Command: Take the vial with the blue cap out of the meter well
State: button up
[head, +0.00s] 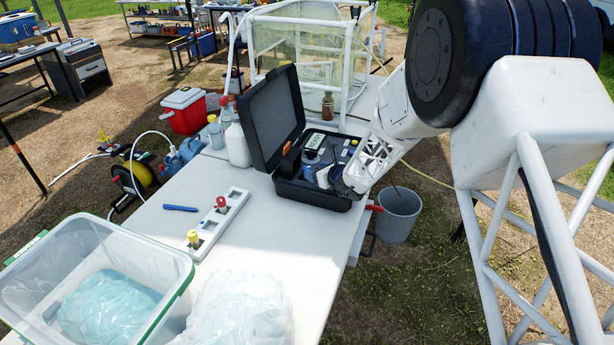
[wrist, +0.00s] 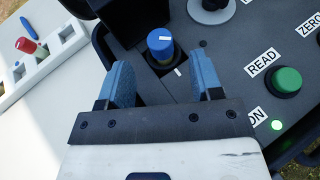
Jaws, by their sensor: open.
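The vial with the blue cap (wrist: 160,44) stands in the dark well of the meter. Its cap shows a white line on top, and the glass below is mostly hidden. The meter (wrist: 235,60) sits in an open black case (head: 312,197) on the white table. My gripper (wrist: 165,68) is open, its two blue fingers apart. In the wrist view the cap appears beyond and between the fingertips, with clear space on both sides and no contact visible. In the head view my gripper (head: 322,178) is over the case, and I cannot make out the blue cap there.
The case's raised lid (head: 275,115) stands behind left. A white rack (head: 233,211) holds red-capped and yellow-capped vials. A blue pen (head: 180,208) and white bottle (head: 237,145) are on the table.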

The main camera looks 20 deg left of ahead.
jog(key=shift+x, duration=2.55)
jog(key=c, duration=1)
jog(key=shift+r, duration=5)
